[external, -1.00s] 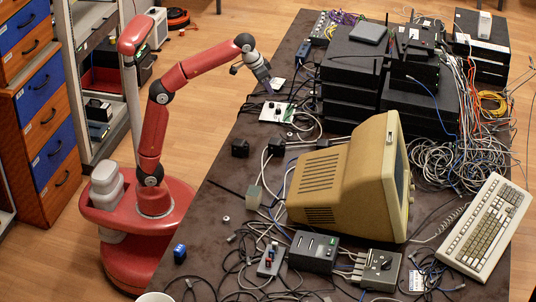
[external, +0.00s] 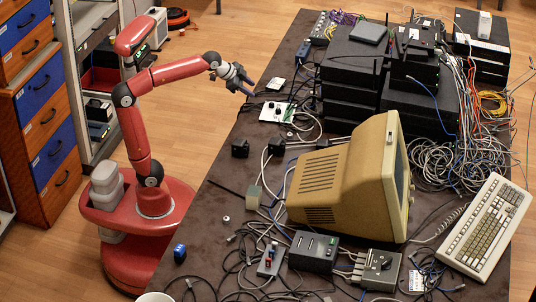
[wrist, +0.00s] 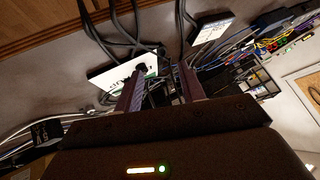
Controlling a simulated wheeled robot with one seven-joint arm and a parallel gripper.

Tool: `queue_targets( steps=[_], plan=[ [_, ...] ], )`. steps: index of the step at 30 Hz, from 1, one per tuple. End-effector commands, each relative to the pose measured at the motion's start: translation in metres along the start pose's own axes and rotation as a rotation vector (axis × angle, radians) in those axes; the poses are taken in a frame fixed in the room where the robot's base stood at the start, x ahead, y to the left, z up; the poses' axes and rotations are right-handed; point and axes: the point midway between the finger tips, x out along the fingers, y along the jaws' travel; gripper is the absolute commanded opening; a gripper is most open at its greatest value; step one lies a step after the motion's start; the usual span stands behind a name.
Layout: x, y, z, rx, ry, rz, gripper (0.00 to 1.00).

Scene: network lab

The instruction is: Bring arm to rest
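My red arm (external: 180,73) reaches from its base toward the table's left edge. My gripper (external: 248,87) is above that edge, near the white board with dark knobs (external: 277,112). In the wrist view, the two fingers of my gripper (wrist: 158,75) stand apart with a gap between them, and I see nothing held. The white board (wrist: 115,77) shows behind the fingers, partly hidden by them.
The dark table (external: 215,185) bears a beige monitor (external: 340,182), a keyboard (external: 485,225), stacked black boxes (external: 350,75) and many loose cables. A drawer cabinet (external: 40,110) and shelf stand left of my base. Open floor (external: 240,25) lies beyond my arm.

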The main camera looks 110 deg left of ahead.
Motion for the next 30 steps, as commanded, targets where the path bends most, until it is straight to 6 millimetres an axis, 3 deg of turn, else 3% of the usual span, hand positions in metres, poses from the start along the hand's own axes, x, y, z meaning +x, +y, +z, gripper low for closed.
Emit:
queue_targets(
  steps=[3,12,22,26,30],
  plan=[
    [0.005,-0.004,0.032,0.087,0.057,-0.04,0.4],
    [0.013,-0.002,0.083,0.24,0.137,-0.114,0.4],
    [0.026,0.093,0.12,0.401,-0.055,0.162,0.4],
    [0.004,0.147,0.121,0.321,-0.047,0.247,0.4],
    [-0.025,0.211,0.141,0.204,-0.074,0.345,0.4]
  ],
)
